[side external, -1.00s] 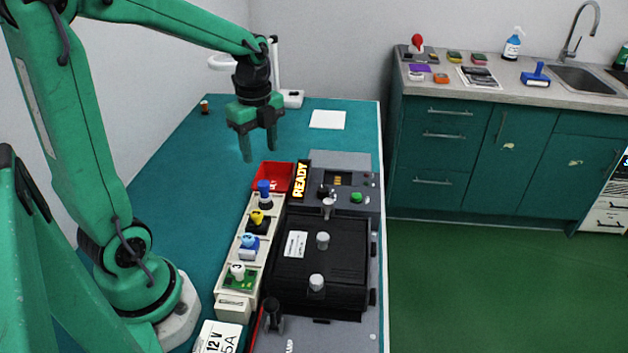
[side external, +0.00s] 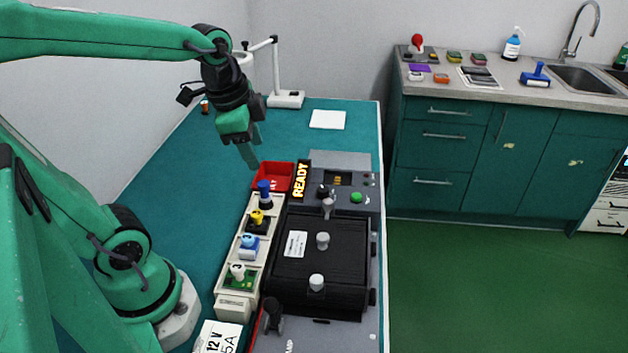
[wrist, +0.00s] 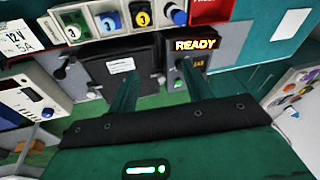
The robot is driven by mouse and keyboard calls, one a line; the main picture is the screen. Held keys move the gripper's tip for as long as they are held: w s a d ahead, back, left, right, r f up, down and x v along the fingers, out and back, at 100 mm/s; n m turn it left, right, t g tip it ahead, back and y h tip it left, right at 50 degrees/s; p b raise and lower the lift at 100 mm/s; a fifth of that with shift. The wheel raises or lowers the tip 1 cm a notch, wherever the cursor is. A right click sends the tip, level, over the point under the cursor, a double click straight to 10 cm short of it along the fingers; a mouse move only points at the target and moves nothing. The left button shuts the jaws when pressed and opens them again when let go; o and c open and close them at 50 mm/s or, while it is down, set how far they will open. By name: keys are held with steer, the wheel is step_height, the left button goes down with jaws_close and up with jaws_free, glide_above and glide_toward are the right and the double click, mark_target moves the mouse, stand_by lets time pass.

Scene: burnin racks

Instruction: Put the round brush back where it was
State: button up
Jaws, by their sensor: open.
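I cannot pick out a round brush for certain in either view. A long cream rack (side external: 234,298) holds a blue-topped cylinder (side external: 264,188), a yellow-topped piece (side external: 257,217), a blue-and-white piece (side external: 249,244) and a green board with a white knob (side external: 238,277). The same blue-topped piece shows in the wrist view (wrist: 176,15). My gripper (side external: 255,160) hangs tilted above the table, just beyond the red bin (side external: 274,178). In the wrist view its fingers (wrist: 157,70) are apart with nothing between them.
A black lidded box (side external: 345,258) with pale knobs stands right of the rack. Behind it is a grey panel with a lit READY sign (side external: 301,181). A white stand (side external: 285,98) and white sheet (side external: 328,119) are at the back.

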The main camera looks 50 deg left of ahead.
steer(key=s+d+r+n+t, duration=0.1)
steer(key=s+d+n+t, duration=0.1)
steer(key=n, duration=0.5)
steer(key=shift+s+d+r, duration=0.25)
steer(key=shift+s+d, duration=0.6)
steer(key=shift+s, duration=0.4)
steer(key=o, duration=1)
steer(key=shift+w+d+r+n, duration=0.1)
steer(key=shift+d+n, duration=0.1)
steer(key=shift+n, duration=0.1)
steer(key=shift+o, duration=0.5)
steer(key=w+d+r+n+g+h, duration=0.1)
steer(key=d+n, duration=0.3)
steer(key=d, duration=0.4)
steer(key=shift+w+r+g, duration=0.5)
steer(key=shift+w+g, duration=0.35)
steer(key=shift+g, duration=0.05)
steer(key=d+n+g, duration=0.2)
steer(key=d+n, duration=0.2)
steer(key=d, duration=0.5)
steer(key=shift+r+n+y, duration=0.25)
steer(key=shift+n+y, duration=0.05)
steer(key=shift+n, duration=0.1)
steer(key=shift+w, duration=0.1)
steer(key=shift+f, duration=5)
